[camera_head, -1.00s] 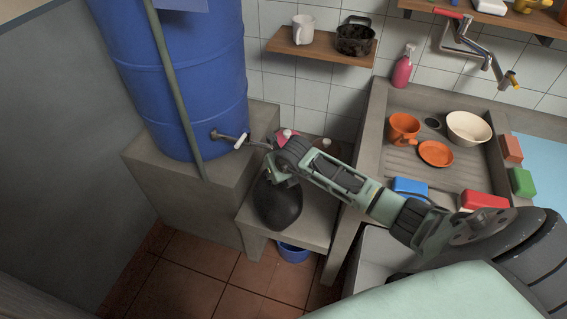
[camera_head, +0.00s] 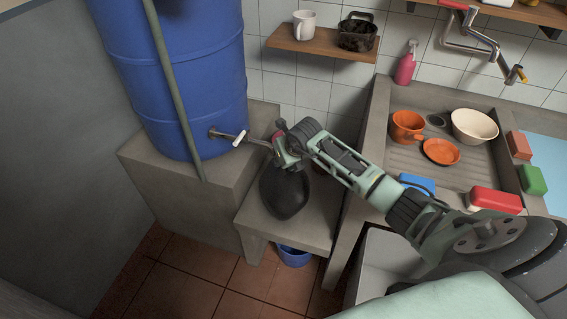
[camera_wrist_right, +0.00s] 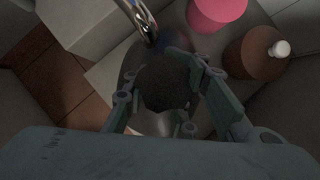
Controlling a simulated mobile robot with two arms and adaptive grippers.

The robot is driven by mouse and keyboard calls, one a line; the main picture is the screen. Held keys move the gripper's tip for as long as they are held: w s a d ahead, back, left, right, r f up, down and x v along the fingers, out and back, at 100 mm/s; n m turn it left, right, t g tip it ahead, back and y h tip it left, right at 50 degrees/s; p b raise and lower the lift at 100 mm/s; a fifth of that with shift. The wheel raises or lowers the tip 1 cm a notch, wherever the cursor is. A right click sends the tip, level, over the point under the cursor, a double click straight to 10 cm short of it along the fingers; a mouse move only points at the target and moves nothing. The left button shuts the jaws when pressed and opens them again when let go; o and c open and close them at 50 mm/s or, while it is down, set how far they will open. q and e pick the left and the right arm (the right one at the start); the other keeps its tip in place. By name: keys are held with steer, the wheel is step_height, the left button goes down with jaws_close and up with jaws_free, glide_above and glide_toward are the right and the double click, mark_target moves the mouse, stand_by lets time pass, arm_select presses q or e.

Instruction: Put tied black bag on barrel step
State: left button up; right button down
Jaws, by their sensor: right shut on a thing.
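The black bag (camera_head: 285,194) hangs upright below my right gripper (camera_head: 286,160), in front of the concrete step (camera_head: 185,178) and over the lower concrete ledge (camera_head: 310,225). I cannot tell whether its base touches the ledge. In the right wrist view my right gripper (camera_wrist_right: 165,108) is shut around the dark, rough gathered top of the bag (camera_wrist_right: 165,85). The blue barrel (camera_head: 175,80) stands on the concrete step, left of the gripper. My left gripper is out of view.
The barrel's metal tap (camera_head: 228,136) sticks out close to my right gripper; its spout (camera_wrist_right: 140,18) shows in the wrist view. A pink container (camera_wrist_right: 215,12) and a brown container (camera_wrist_right: 255,55) stand nearby. A blue bowl (camera_head: 293,256) sits below the ledge.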

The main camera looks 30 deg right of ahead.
steer(key=shift+w+r, duration=0.1)
steer(key=c, duration=1.9)
jaws_free()
steer(key=shift+c, duration=0.2)
steer(key=o, duration=0.6)
steer(key=v, duration=1.2)
